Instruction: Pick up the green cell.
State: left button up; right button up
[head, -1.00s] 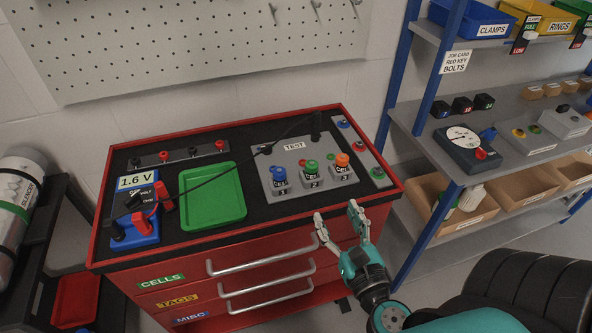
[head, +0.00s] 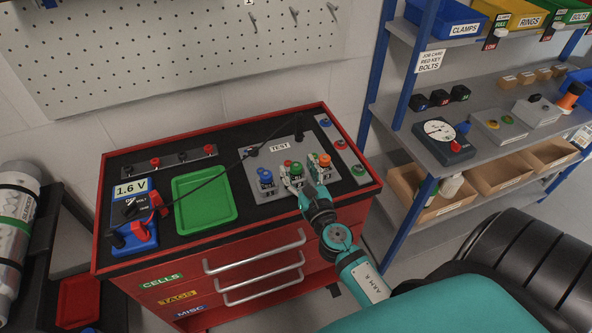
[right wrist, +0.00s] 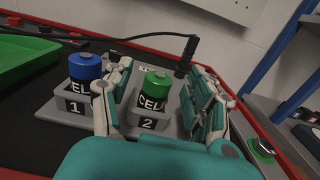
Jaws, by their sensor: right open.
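The green cell (head: 296,168) stands upright in holder 2 on the grey TEST plate (head: 257,163) on top of the red tool cabinet. In the right wrist view the green cell (right wrist: 155,88) is between the two fingers of my right gripper (right wrist: 158,98). The right gripper (head: 305,180) is open, with visible gaps between the fingers and the cell. The blue cell (head: 265,175) stands in holder 1, left of the green one. The orange cell (head: 324,160) stands to the right, partly hidden by the right finger. My left gripper is not in view.
A green tray (head: 204,199) lies left of the plate. A blue meter (head: 135,225) reading 1.6 V stands at the cabinet's left, and its black lead runs over the tray to the plate. A shelf rack (head: 480,130) stands to the right.

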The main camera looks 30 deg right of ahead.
jog(key=shift+x, duration=1.05)
jog(key=shift+s, duration=0.1)
jog(key=shift+c, duration=0.3)
jog(key=shift+c, duration=1.2)
jog(key=shift+f, duration=0.1)
grip_shut()
